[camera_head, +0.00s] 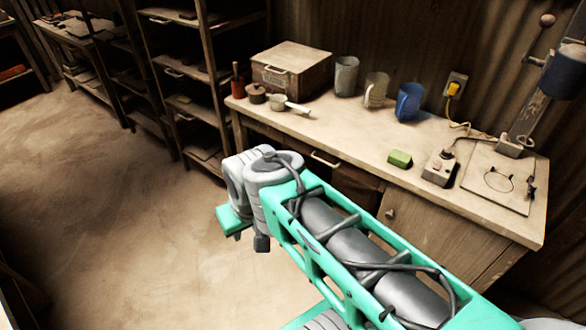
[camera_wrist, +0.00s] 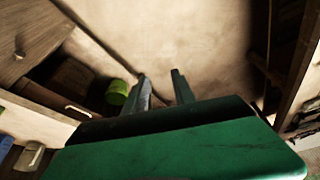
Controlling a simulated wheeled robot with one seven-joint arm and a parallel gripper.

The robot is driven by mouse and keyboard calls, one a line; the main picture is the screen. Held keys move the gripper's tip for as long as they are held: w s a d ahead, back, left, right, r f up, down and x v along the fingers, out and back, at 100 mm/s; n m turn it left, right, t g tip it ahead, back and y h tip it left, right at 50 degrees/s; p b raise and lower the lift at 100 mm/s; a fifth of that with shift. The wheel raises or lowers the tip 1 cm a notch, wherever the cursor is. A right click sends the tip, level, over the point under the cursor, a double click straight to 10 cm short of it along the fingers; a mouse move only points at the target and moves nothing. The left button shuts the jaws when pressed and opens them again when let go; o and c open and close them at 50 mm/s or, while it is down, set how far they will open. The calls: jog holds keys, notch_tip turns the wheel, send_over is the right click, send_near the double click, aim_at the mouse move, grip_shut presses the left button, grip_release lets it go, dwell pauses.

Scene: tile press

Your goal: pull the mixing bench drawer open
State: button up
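The mixing bench (camera_head: 350,135) stands at the right against the wall. Its drawer (camera_head: 305,146) sits under the left part of the top, with a pale bar handle (camera_head: 325,159); it looks shut. The handle also shows in the wrist view (camera_wrist: 78,112), left of my fingers. My gripper (camera_head: 262,243) hangs in front of the bench, pointing down, to the left of and below the handle in the head view. In the wrist view its two fingers (camera_wrist: 164,88) are apart with nothing between them. It is not touching the handle.
A wooden box (camera_head: 291,70), several mugs (camera_head: 376,90), a green block (camera_head: 400,158) and a press (camera_head: 530,110) stand on the bench. A cupboard door with a knob (camera_head: 390,213) is right of the drawer. Shelving (camera_head: 190,75) stands left; the floor (camera_head: 100,200) is clear.

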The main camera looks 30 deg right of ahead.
jog(key=w+d+f+m+t+b, duration=0.3)
jog(key=w+d+f+m+b, duration=0.15)
jog(key=w+f+b, duration=0.4)
jog(key=w+d+f+m+t+b, duration=0.35)
jog(key=w+d+f+b, duration=0.25)
jog(key=w+f+b, duration=0.3)
jog(key=w+d+f+m+t+h+b, duration=0.2)
jog(key=d+f+m+t+b, duration=0.15)
jog(key=d+b, duration=0.4)
jog(key=w+d+f+m+t+h+b, duration=0.15)
jog(key=d+m+b, duration=0.3)
jog(key=d, duration=0.55)
jog(key=s+d+m+t+h+b, duration=0.3)
jog(key=s+d+m+h+b, duration=0.15)
jog(key=d, duration=0.55)
jog(key=f+x, duration=0.1)
jog(key=x, duration=0.7)
jog(key=shift+d+r+m, duration=0.15)
jog(key=shift+r+m, duration=0.05)
jog(key=shift+m, duration=0.15)
jog(key=shift+w+g, duration=0.15)
jog(key=shift+g, duration=0.1)
jog(key=shift+c, duration=0.5)
grip_shut()
